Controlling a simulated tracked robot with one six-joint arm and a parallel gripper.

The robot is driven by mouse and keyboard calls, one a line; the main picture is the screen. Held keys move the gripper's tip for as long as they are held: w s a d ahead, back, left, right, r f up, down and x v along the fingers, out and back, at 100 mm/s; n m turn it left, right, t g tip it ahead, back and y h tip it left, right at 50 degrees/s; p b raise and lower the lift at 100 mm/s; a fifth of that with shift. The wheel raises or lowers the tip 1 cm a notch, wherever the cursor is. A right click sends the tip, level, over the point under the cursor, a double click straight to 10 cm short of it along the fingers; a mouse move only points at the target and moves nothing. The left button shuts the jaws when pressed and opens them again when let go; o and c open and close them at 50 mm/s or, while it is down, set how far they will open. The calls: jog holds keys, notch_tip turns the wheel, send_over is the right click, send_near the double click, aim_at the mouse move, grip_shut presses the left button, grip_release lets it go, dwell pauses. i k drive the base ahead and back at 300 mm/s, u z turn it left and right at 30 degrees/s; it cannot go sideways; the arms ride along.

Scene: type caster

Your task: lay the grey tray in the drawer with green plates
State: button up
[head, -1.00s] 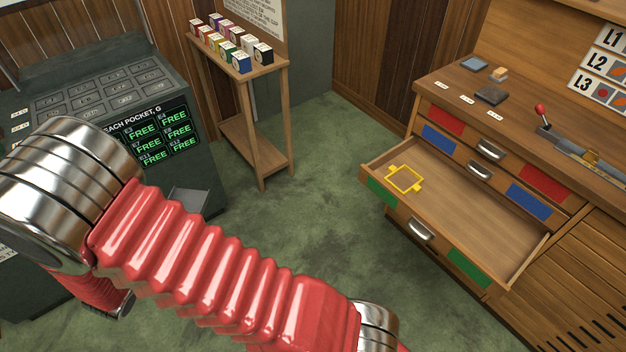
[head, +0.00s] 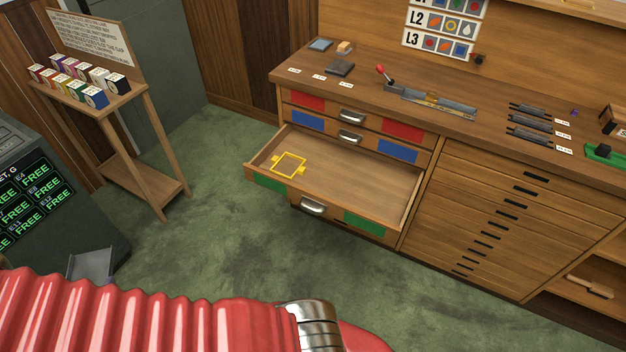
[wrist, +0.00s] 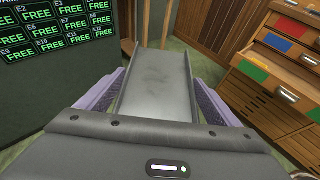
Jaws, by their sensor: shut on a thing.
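The grey tray (wrist: 153,85) is a shallow metal trough with raised sides, held out ahead of the wrist camera. My gripper (wrist: 160,78) is shut on it, with a purple pad along each side. The tray (head: 92,264) also shows at the lower left in the head view, low beside the dark cabinet, apart from the drawer. The drawer with green plates (head: 350,190) is pulled open and stands below the red- and blue-plated drawers. A yellow outline (head: 290,165) marks its floor at the left; no other object shows inside. Its green plate (wrist: 252,70) shows in the wrist view.
A dark cabinet with green FREE displays (head: 25,205) stands at the left. A wooden stand (head: 120,110) holds several coloured boxes. The workbench top (head: 360,85) carries a red-knobbed lever and small parts. Open green floor (head: 200,235) lies between the cabinet and the drawer.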

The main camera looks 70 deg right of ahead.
aim_at(355, 194)
jog(key=u, duration=1.55)
jog(key=i, duration=0.1)
jog(key=z, duration=2.75)
jog(key=i, duration=0.75)
jog(key=z, duration=0.05)
